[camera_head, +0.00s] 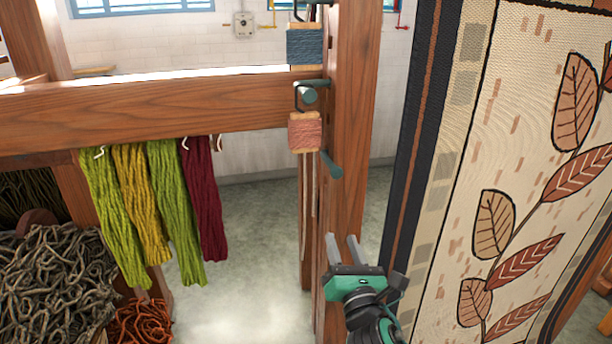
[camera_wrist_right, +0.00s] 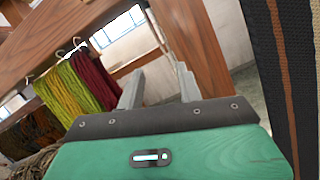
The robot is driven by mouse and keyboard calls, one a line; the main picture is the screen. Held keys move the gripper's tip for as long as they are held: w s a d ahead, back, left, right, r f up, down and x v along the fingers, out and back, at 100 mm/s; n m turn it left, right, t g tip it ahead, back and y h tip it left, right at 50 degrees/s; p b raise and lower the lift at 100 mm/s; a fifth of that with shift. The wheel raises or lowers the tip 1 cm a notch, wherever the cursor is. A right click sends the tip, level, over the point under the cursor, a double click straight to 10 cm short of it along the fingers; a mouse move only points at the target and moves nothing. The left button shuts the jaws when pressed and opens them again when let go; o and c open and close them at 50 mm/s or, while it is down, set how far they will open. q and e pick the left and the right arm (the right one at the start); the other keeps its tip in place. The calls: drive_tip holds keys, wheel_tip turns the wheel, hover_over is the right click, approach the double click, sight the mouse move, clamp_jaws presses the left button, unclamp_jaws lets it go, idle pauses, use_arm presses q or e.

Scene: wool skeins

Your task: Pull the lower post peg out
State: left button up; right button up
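The wooden post (camera_head: 351,120) stands upright right of centre. The lower post peg, a dark grey-green cylinder (camera_head: 331,166), sticks out of it just below a pink yarn-wrapped block (camera_head: 305,132). Another similar peg (camera_head: 307,96) is higher up, by the crossbeam. My right gripper (camera_head: 344,243) is in front of the post, below and apart from the lower peg, its fingers pointing up. It is open, with nothing seen between the fingers; in the right wrist view the two grey fingers (camera_wrist_right: 160,88) stand apart. I cannot make out the peg clearly there. My left gripper is not in view.
A wooden crossbeam (camera_head: 160,108) runs left from the post, with green, yellow and dark red skeins (camera_head: 207,205) hanging below. A leaf-patterned tapestry (camera_head: 480,170) hangs close on the right. Grey wool (camera_head: 50,290) is piled lower left. A blue block (camera_head: 307,45) is above.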

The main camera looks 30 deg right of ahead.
drive_tip(key=n+t, duration=0.1)
approach(334, 178)
drive_tip(key=shift+h, duration=0.6)
drive_tip(key=x, duration=1.1)
drive_tip(key=shift+w+f+p, duration=0.25)
drive_tip(key=shift+f+p, duration=0.05)
drive_tip(key=shift+f, duration=0.1)
drive_tip(key=shift+w+d+r, duration=0.15)
drive_tip(key=shift+w+d, duration=0.05)
drive_tip(key=shift+w, duration=0.35)
clamp_jaws()
